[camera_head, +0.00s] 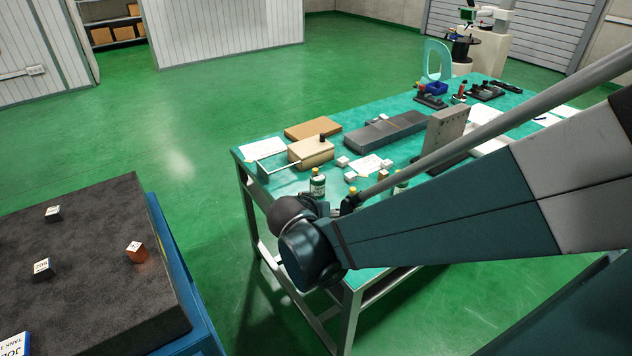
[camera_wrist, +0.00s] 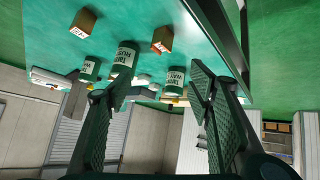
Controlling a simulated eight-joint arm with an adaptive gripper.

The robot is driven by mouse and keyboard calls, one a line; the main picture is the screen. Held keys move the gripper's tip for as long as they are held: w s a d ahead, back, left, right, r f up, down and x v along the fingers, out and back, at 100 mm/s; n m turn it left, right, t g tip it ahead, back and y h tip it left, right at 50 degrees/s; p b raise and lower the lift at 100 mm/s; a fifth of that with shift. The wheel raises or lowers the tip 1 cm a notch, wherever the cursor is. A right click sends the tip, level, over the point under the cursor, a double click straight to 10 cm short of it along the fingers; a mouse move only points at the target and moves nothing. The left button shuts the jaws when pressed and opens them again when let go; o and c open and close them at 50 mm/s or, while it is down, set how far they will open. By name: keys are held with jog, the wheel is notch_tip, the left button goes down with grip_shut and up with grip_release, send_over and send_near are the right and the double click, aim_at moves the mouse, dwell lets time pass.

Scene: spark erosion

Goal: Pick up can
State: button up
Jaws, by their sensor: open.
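Several green cans with white lettered labels stand on the teal worktable. In the wrist view one can (camera_wrist: 125,57) is near the left finger, another (camera_wrist: 175,79) shows between the fingers, and a smaller one (camera_wrist: 90,68) is at the left. In the head view a can with a yellowish top (camera_head: 317,184) stands near the table's front edge, and another (camera_head: 400,185) is partly hidden by my arm. My gripper (camera_wrist: 160,82) is open, with nothing held between its fingers.
The wrist view is upside down, with orange-brown blocks (camera_wrist: 162,40) beside the cans. The worktable (camera_head: 240,158) also holds a beige box (camera_head: 311,152), a grey slab (camera_head: 385,131) and an upright plate (camera_head: 446,128). A dark-topped bench (camera_head: 95,235) with small blocks is at left.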

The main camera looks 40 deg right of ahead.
aim_at(355, 203)
jog(key=d+f+m+h+p, duration=0.1)
jog(key=d+m+h, duration=0.4)
jog(key=d, duration=0.5)
jog(key=shift+w+d+f+m+g, duration=0.15)
jog(key=shift+w+f+m+g, duration=0.2)
jog(key=shift+f, duration=0.2)
jog(key=shift+x, duration=1.3)
jog(key=shift+d, duration=0.1)
jog(key=shift+w+d+f+h+b, duration=0.1)
jog(key=shift+w+d+f+b, duration=0.15)
jog(key=shift+d, duration=0.2)
jog(key=shift+w+d+f+h+b, duration=0.1)
jog(key=shift+d+f+b, duration=0.1)
jog(key=shift+d+b, duration=0.25)
jog(key=shift+w+d+f+h+b, duration=0.1)
jog(key=shift+w+d+f+b, duration=0.15)
jog(key=shift+d, duration=0.25)
jog(key=shift+x, duration=0.85)
